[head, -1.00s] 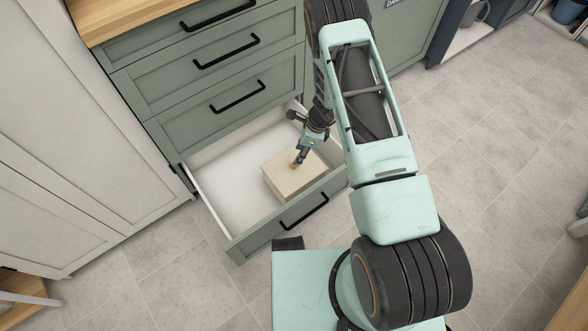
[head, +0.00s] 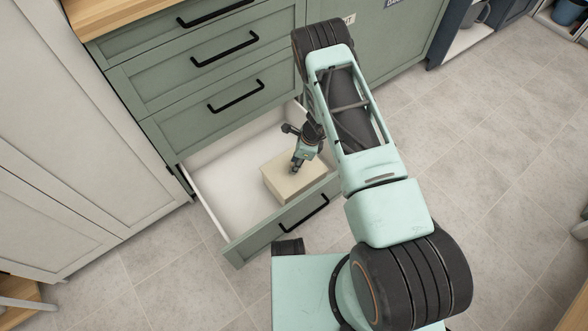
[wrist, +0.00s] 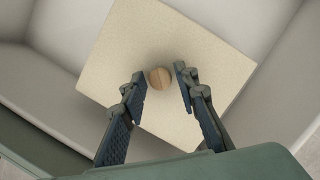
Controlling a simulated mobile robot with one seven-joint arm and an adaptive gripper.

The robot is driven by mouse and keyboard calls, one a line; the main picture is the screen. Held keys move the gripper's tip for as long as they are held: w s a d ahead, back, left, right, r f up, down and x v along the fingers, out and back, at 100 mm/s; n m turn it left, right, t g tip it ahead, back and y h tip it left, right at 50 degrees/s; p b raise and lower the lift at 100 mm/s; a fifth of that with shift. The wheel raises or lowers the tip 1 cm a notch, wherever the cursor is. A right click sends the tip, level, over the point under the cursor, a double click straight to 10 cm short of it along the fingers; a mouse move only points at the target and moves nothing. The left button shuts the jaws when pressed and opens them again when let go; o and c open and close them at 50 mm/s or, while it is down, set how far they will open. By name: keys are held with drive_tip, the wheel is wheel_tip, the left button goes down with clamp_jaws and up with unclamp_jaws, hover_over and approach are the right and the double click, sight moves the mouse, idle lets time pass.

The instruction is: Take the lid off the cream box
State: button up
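The cream box (head: 280,181) sits in the open bottom drawer, towards its right side, with its lid on. The lid (wrist: 200,55) fills the middle of the wrist view and carries a round wooden knob (wrist: 160,78). My gripper (head: 295,169) points down over the box. In the wrist view my gripper (wrist: 161,82) is open, with one finger on each side of the knob and a gap to both. I cannot tell how far the fingertips are above the lid.
The drawer's green front (head: 270,225) stands near the box, between it and my base. The white drawer floor (head: 225,190) left of the box is bare. Closed green drawers (head: 215,70) rise behind. A pale cupboard (head: 60,140) stands at the left.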

clamp_jaws()
drive_tip(key=shift+r, duration=0.1)
